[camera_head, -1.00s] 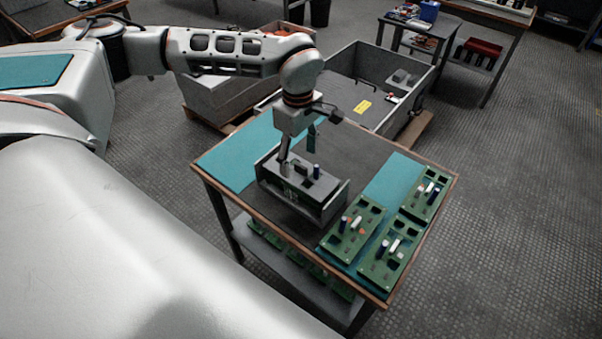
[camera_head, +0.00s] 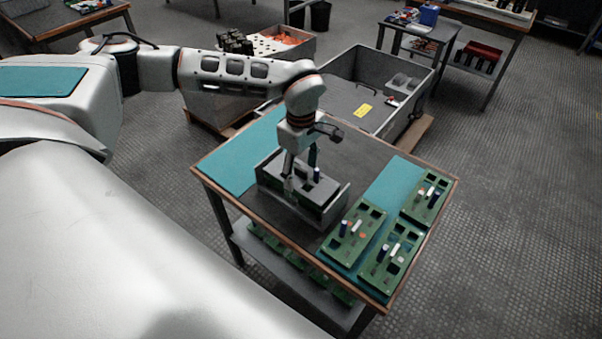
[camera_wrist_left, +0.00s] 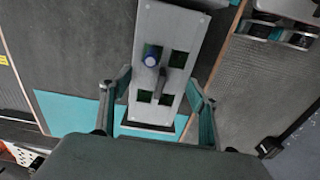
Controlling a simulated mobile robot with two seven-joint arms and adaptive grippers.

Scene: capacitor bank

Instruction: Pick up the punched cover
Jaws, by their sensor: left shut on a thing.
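The punched cover (camera_head: 322,190) is a grey plate with square holes, lying flat over the grey holder (camera_head: 337,208) on the near table. The left wrist view shows the cover (camera_wrist_left: 176,25) from above, with a dark upright grip at its middle and a blue cylinder standing up through one hole. My left gripper (camera_head: 301,170) points down over the cover. The fingertips' contact is partly hidden. My right gripper is not in view.
Several green boards (camera_head: 354,234) with cylinders stand on the teal mat at the table's right. The left teal mat (camera_head: 235,165) is bare. A large grey crate (camera_head: 408,112) stands behind the table. Open floor lies to the right.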

